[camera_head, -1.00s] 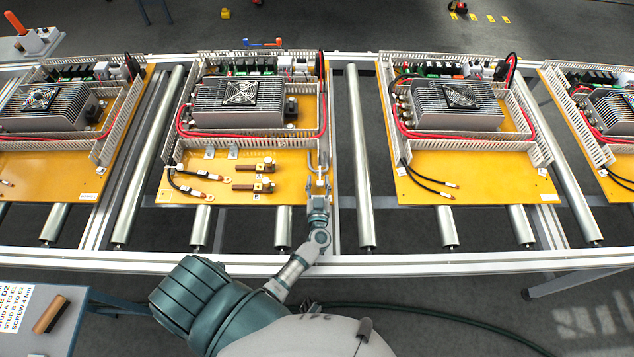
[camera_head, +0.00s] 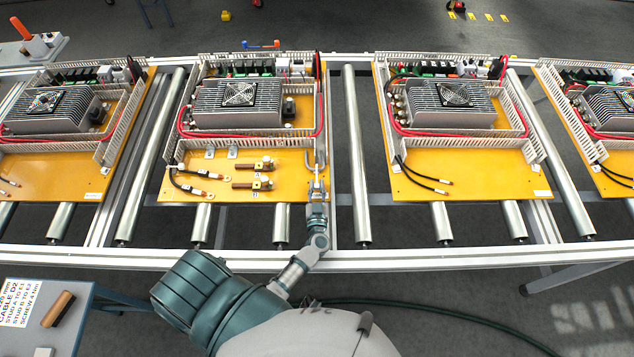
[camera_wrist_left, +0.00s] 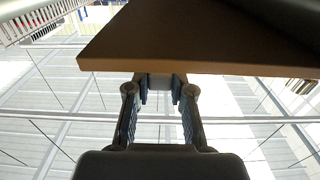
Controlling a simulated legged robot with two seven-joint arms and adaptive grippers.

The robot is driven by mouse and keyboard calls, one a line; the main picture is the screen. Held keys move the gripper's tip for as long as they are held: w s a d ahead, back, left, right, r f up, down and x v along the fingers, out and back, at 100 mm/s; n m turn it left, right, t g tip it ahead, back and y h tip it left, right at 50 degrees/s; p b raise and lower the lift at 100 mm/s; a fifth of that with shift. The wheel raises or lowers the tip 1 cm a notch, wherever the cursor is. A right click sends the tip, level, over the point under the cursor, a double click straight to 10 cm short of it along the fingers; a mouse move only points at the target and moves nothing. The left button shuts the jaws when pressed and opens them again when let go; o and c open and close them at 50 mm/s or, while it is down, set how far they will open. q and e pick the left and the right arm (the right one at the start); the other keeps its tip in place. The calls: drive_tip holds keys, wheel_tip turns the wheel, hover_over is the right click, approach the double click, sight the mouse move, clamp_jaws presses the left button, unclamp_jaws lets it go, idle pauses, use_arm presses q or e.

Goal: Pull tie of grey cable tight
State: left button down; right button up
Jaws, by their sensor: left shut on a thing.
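The grey cable (camera_head: 313,160) is a short, light bend at the right front of the second yellow board from the left, beside the slotted duct wall. My left gripper (camera_head: 317,187) is at that board's front right edge, just in front of the cable, and is shut on the tie. The tie itself is too small to make out. In the left wrist view the two fingers of my left gripper (camera_wrist_left: 160,92) reach to the underside edge of the board (camera_wrist_left: 190,55). What lies between the fingertips is dark and unclear. My right gripper is not in view.
A slotted duct (camera_head: 321,110) with a red cable runs along the board's right side. A finned heatsink (camera_head: 215,108) and two copper-ended parts (camera_head: 242,185) sit on the board. Metal rollers (camera_head: 356,160) and the front rail (camera_head: 400,262) surround it.

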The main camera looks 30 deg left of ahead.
use_arm(q)
drive_tip(key=shift+d+f, duration=0.1)
drive_tip(key=shift+f, duration=0.1)
drive_tip(key=c, duration=1)
unclamp_jaws()
drive_tip(key=shift+w, duration=0.15)
drive_tip(key=v, duration=0.7)
drive_tip(key=shift+s, duration=0.25)
